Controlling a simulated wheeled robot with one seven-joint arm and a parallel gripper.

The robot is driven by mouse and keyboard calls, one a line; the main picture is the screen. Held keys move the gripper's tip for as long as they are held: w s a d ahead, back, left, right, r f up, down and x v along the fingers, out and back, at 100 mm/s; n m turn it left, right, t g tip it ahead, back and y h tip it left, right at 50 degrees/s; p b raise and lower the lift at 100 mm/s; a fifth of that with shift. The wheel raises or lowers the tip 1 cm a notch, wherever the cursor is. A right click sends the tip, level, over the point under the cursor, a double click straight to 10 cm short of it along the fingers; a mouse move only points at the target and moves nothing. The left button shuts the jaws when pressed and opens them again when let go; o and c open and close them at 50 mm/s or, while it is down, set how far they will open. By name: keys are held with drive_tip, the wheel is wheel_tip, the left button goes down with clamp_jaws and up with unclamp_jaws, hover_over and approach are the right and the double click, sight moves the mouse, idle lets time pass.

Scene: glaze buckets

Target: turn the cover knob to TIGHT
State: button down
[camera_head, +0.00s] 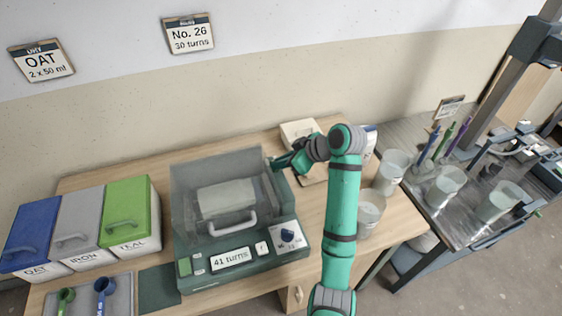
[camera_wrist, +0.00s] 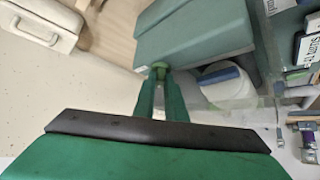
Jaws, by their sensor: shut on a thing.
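The dark green machine (camera_head: 185,262) stands on the wooden table, with a clear cover (camera_head: 190,172) over a pale block with a handle. Its front display (camera_head: 230,258) reads "41 turns". My gripper (camera_head: 277,163) is at the upper right side of the machine. In the wrist view my gripper (camera_wrist: 161,95) is shut on a small green cover knob (camera_wrist: 159,68) that sits at the edge of the green housing (camera_wrist: 195,38). The fingers hide part of the knob. I cannot read a TIGHT mark or tell which way the knob points.
Blue, grey and green bins (camera_head: 128,215) stand left of the machine. A tray with scoops (camera_head: 104,287) is in front of them. A cream case (camera_head: 299,130) lies behind my gripper. White buckets (camera_head: 370,214) stand close to the right of my arm. Wall signs (camera_head: 188,34) hang behind.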

drive_tip(key=m, duration=0.1)
drive_tip(key=m+t+h, duration=0.1)
drive_tip(key=m+t, duration=0.1)
drive_tip(key=shift+s+a+m+h, duration=0.25)
drive_tip(key=shift+s+m+h, duration=0.05)
drive_tip(key=shift+h, duration=0.1)
drive_tip(key=shift+s+a+m+t+h, duration=0.15)
drive_tip(key=shift+m+t+h, duration=0.6)
drive_tip(key=shift+m, duration=0.65)
drive_tip(key=shift+h, duration=0.25)
drive_tip(key=c, duration=1.8)
unclamp_jaws()
drive_tip(key=shift+a, duration=0.2)
